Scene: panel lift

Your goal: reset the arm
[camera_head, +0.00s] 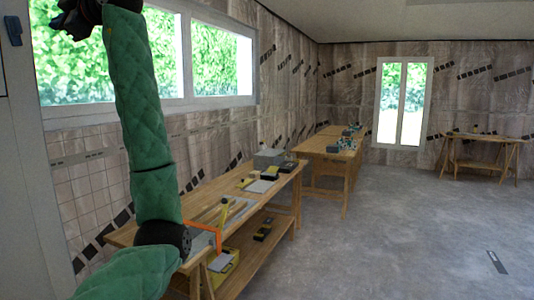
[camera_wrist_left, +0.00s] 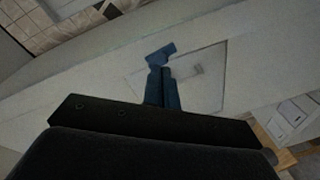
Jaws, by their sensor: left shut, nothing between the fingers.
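My left arm, in a green quilted sleeve, rises from the bottom left of the head view and bends up to the top edge. My left gripper (camera_head: 70,18) is at the top left there, dark and partly cut off, in front of the window. In the left wrist view its blue fingers (camera_wrist_left: 162,75) are together with nothing between them. Behind them is a pale surface with a rectangular outline (camera_wrist_left: 200,75). My right arm and gripper are not in view.
A wooden workbench (camera_head: 262,220) with tools and boxes stands along the left wall, close to my left arm. Another bench (camera_head: 325,148) stands beyond it, and a small table (camera_head: 485,142) is at the far right. The grey floor (camera_head: 400,230) at the right is largely clear.

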